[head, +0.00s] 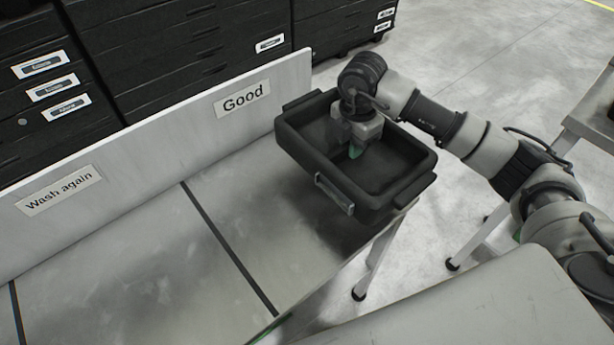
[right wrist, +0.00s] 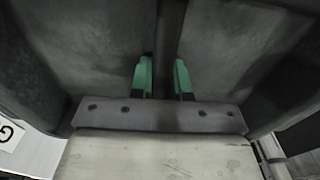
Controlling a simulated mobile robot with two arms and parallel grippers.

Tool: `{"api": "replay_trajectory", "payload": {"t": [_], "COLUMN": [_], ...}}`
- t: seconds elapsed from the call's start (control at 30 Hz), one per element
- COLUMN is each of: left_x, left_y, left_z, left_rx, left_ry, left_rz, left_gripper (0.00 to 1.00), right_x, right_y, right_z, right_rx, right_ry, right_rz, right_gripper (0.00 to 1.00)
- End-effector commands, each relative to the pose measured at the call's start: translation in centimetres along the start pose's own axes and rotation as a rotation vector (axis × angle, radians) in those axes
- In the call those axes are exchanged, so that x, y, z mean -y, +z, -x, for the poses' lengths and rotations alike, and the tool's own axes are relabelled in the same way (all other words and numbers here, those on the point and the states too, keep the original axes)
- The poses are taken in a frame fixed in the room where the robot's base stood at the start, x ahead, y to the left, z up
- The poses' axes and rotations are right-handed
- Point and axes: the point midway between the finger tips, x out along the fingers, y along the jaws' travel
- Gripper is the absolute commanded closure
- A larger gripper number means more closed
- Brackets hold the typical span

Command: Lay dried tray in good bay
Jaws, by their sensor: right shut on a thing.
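The black tray (head: 299,160) is a deep, open, rectangular tub with a handle at each end and a label holder on its near side. It is over the right end of the bay marked "Good" (head: 243,99). It partly covers the table's right edge, and I cannot tell whether it touches the surface. My left gripper is not in view.
The metal table (head: 130,265) has a dark divider line (head: 228,247) between the "Good" bay and the "Wash again" bay (head: 59,190). Both bays' visible surfaces are bare. A white back panel (head: 150,145) stands behind them. Black drawer units (head: 170,50) are beyond it.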

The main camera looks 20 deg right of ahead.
Motion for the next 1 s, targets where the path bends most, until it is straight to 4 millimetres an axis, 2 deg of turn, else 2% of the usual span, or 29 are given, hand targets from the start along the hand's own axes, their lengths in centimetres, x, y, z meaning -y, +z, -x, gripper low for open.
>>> {"api": "replay_trajectory", "payload": {"t": [0.03,0.2,0.4,0.57,0.8,1.0], "left_x": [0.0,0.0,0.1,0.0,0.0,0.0], "left_y": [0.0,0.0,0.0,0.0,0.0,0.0], "left_z": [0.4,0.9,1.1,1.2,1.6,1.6], "left_rx": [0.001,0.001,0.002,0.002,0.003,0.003], "left_ry": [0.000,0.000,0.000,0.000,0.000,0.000], "left_rz": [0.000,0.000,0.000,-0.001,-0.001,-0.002], "left_gripper": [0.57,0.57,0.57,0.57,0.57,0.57], "right_x": [-0.9,-3.4,-5.2,-5.5,-5.4,-5.5], "right_y": [-1.2,-4.1,-6.1,-6.5,-6.4,-6.4], "right_z": [-0.5,-2.9,-4.6,-5.4,-8.6,-9.0], "right_rx": [-0.004,-0.004,-0.001,0.000,0.000,0.000], "right_ry": [0.000,0.000,0.001,-0.001,-0.003,0.002], "right_rz": [0.005,0.005,0.003,0.003,0.003,0.004], "right_gripper": [1.00,1.00,1.00,1.00,1.00,1.00]}}
